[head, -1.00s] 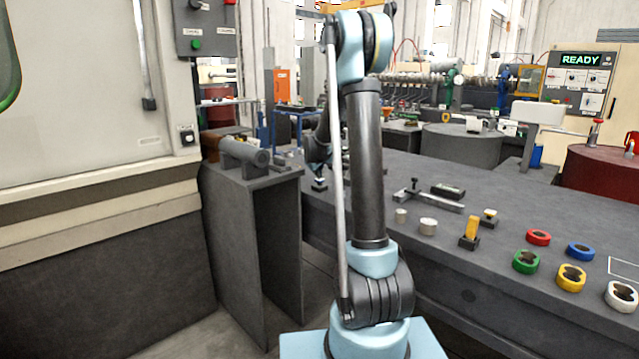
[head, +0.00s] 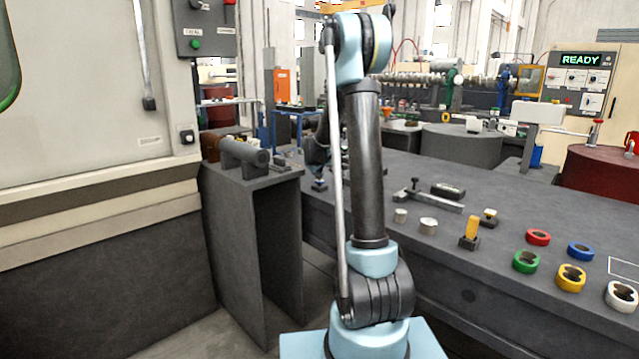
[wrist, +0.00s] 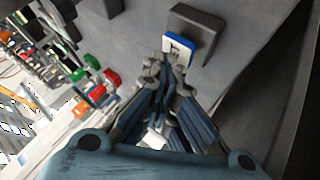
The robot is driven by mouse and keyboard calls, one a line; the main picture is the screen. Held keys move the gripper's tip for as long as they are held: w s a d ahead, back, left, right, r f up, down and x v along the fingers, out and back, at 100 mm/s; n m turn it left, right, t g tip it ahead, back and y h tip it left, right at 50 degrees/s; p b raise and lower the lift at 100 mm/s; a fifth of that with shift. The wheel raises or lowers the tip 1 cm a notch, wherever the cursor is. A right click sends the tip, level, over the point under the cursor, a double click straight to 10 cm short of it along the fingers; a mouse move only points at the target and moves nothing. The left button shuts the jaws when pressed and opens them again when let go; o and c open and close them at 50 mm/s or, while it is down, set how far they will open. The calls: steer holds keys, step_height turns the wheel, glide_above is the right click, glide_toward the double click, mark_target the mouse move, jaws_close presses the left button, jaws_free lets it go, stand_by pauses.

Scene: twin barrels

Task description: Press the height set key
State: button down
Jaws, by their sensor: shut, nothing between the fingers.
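A blue-and-white key (wrist: 178,46) sits at the edge of a dark grey block (wrist: 200,27) in the wrist view. I cannot read a label on it, so I cannot tell whether it is the height set key. My gripper (wrist: 168,70) is shut and empty, its fingertips right at the near edge of this key. I cannot tell whether they touch it. In the head view my arm hides most of the gripper and the spot where it works.
The grey bench (head: 400,240) holds a yellow-topped lever (head: 472,228), two metal cylinders and several coloured rings (head: 538,237) to the right. A dark pipe fitting (head: 245,152) lies on the cabinet at left. A panel (head: 575,75) reads READY.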

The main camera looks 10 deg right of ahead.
mark_target(317, 181)
steer(key=shift+r, duration=0.95)
steer(key=shift+r, duration=2.55)
